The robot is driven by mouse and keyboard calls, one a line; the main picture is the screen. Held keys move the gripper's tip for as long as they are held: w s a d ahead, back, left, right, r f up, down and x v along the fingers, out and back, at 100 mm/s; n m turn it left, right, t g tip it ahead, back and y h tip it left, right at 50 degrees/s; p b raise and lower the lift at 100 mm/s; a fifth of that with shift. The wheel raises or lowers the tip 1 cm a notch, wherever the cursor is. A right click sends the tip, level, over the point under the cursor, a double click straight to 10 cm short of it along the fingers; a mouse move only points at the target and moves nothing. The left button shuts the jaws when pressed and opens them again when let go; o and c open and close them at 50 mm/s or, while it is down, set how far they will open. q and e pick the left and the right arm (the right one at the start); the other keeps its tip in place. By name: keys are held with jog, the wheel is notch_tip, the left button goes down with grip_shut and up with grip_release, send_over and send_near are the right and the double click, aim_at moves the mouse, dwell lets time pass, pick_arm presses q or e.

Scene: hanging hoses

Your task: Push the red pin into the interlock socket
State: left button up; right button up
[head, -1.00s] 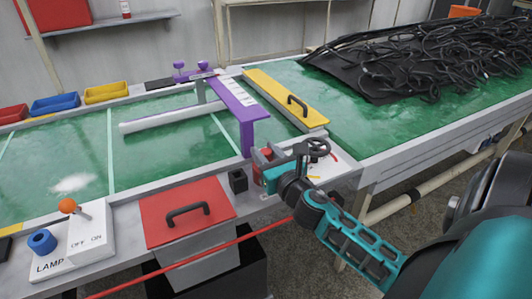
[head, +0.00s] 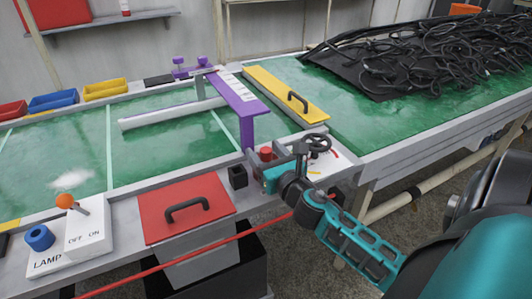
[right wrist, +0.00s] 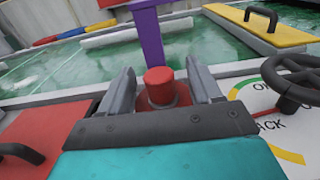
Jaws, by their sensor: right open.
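The red pin (head: 266,153) stands upright beside the foot of the purple arch, and its wide round head also shows in the right wrist view (right wrist: 160,84). A grey collar surrounds it below the head; how deep it sits is hidden. My right gripper (head: 268,163) is open, with one finger on each side of the pin. In the right wrist view the fingers (right wrist: 161,75) show a gap to the pin's head on both sides. A small black block (head: 238,177) with an opening stands just left; I cannot tell whether it is the interlock socket. My left gripper is not in view.
A black handwheel (head: 316,143) stands close right of my gripper. The purple arch (head: 238,106) rises just behind. A red lid (head: 186,206) with a black handle lies left, and a red line runs low in front. The yellow plate (head: 287,94) lies farther back.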

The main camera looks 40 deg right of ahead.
jog(key=shift+v, duration=0.8)
jog(key=b+v, duration=0.1)
jog(key=v, duration=0.9)
jog(key=shift+s+a+f, duration=0.1)
jog(key=shift+s, duration=0.05)
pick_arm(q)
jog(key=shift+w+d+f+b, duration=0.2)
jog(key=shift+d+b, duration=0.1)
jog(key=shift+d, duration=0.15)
pick_arm(e)
jog(key=shift+s+a, duration=0.1)
jog(key=shift+s, duration=0.4)
